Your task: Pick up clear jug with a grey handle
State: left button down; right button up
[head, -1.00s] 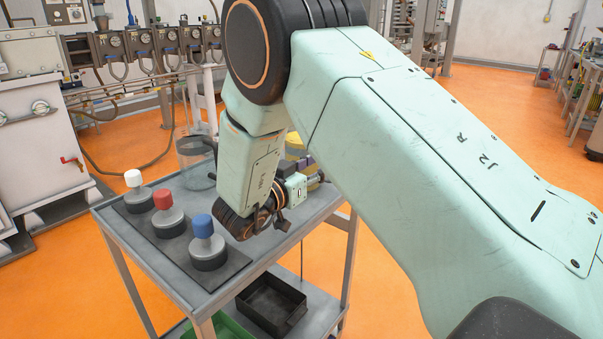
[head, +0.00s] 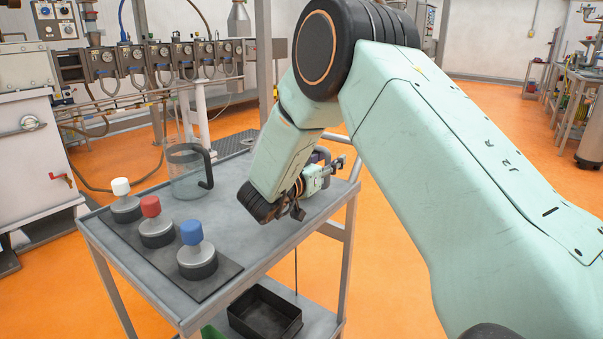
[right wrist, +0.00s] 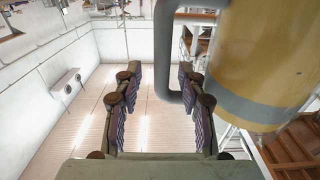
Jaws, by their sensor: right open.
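The clear jug (head: 185,175) with a dark grey handle (head: 207,168) stands upright on the far part of the grey cart top. My right gripper (head: 322,163) is right of the jug, apart from it, and partly hidden behind my forearm. In the right wrist view the two fingers (right wrist: 158,75) are open. My left gripper is out of view.
Three grey-based weights with white (head: 121,187), red (head: 151,206) and blue (head: 191,232) tops stand on a dark mat along the cart's left. A black bin (head: 265,312) is on the lower shelf.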

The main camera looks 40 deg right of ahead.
jog(key=shift+w+d+f, duration=0.1)
jog(key=shift+w+f, duration=0.05)
jog(key=shift+w, duration=0.05)
jog(key=shift+s, duration=0.15)
jog(key=c, duration=0.4)
grip_shut()
jog(key=shift+w+r, duration=0.2)
